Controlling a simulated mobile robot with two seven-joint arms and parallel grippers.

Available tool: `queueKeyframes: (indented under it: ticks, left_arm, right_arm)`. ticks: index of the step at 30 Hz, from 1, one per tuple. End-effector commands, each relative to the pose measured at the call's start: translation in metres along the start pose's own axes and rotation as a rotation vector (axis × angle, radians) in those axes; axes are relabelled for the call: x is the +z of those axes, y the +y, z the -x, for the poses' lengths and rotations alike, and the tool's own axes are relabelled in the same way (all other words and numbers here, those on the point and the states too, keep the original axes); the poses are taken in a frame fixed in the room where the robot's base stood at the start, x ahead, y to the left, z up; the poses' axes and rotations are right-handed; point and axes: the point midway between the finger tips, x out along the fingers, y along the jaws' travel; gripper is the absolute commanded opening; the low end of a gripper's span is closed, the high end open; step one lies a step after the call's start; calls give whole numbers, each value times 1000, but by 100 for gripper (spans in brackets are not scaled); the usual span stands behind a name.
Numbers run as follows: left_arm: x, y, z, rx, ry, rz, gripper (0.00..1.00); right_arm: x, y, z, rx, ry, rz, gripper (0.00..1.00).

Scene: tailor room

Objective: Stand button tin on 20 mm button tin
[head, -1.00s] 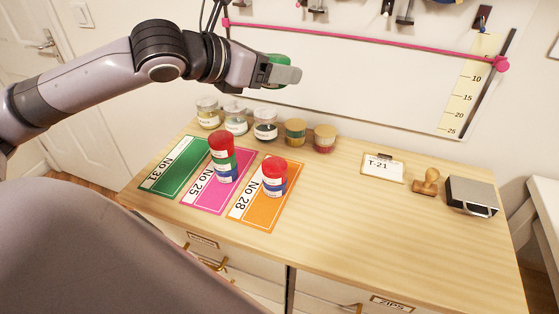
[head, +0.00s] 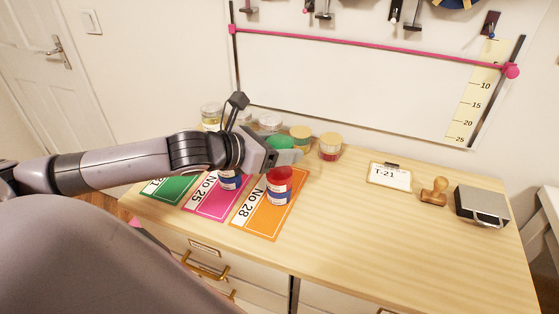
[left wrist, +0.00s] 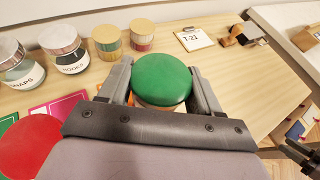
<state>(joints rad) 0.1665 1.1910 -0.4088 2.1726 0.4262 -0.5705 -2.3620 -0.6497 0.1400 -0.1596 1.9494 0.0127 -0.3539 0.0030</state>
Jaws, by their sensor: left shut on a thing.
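My left gripper (head: 286,157) is shut on a green-topped tin (head: 281,142), upright just above the orange mat marked No 28 (head: 262,222). In the left wrist view the green lid (left wrist: 163,78) sits between the two fingers. Directly below it on the orange mat stands a red tin (head: 280,178) with a blue part under it. I cannot tell whether the held tin touches the red one. Tins on the pink mat, No 25 (head: 207,205), are mostly hidden behind my arm; a blue-and-white part (head: 230,181) shows. Size labels are unreadable.
Several glass jars stand along the back, including a red-and-cork one (head: 330,147). The green mat (head: 172,189) lies at the left. A clipboard T-21 (head: 390,177), a stamp (head: 434,192) and a grey box (head: 482,206) are at the right. The front middle is clear.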

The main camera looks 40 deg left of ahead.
Motion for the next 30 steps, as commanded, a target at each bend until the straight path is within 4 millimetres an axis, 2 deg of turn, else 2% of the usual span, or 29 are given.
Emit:
queueKeyframes:
  ticks: [6,17,18,20,21,30]
  left_arm:
    - [-29,-1,-12,-1,1,5,30]
    - [-33,0,-14,-1,0,0,30]
    - [-34,0,-14,-1,1,0,67]
    - [-34,0,-14,-1,1,1,86]
    - [-34,0,-14,-1,1,1,89]
    - [-31,0,-13,-1,0,1,89]
  right_arm:
    - [3,0,-2,0,0,0,43]
    - [4,0,-3,0,0,0,43]
    - [4,0,-3,0,0,0,43]
    - [4,0,-3,0,0,0,43]
    - [4,0,-3,0,0,0,43]
    - [3,0,-2,0,0,0,43]
